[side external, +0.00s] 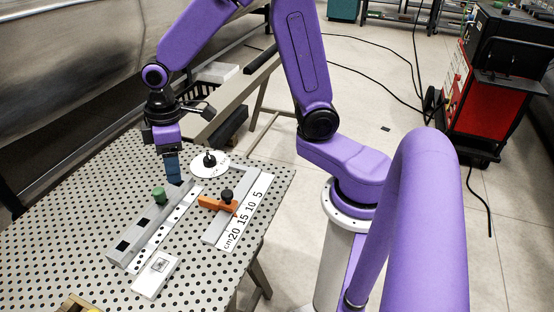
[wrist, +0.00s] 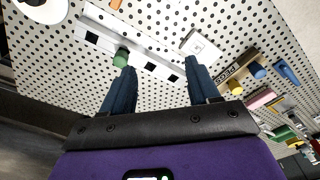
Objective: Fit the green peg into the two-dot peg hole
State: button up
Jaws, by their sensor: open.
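The green peg (side external: 158,195) stands upright on a long grey rail (side external: 132,238) with square black holes. It also shows in the wrist view (wrist: 121,58), in line with the holes, near the tip of the left finger. How deep it sits cannot be told. Black holes show on both sides of it in the wrist view. A pale strip with dark dots (side external: 170,222) runs along the rail; the dot counts are too small to read, so I cannot tell the two-dot hole. My gripper (wrist: 160,78) is open and empty, above the table by the rail's far end (side external: 173,180).
A ruler (side external: 240,218) with an orange slider (side external: 218,204) and a white disc (side external: 210,165) lie right of the rail. A white plate (side external: 155,275) lies in front. The wrist view shows a wooden holder (wrist: 235,68), a blue peg (wrist: 258,71) and a yellow peg (wrist: 235,87).

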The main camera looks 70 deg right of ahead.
jog(key=s+d+r+n, duration=0.1)
jog(key=s+d+n, duration=0.1)
jog(key=s, duration=0.9)
jog(key=s+d+r+n, duration=0.1)
jog(key=s+d+r, duration=0.1)
jog(key=s, duration=0.9)
jog(key=shift+s+d+r+n, duration=0.15)
jog(key=shift+s+d+n, duration=0.25)
jog(key=shift+d, duration=0.05)
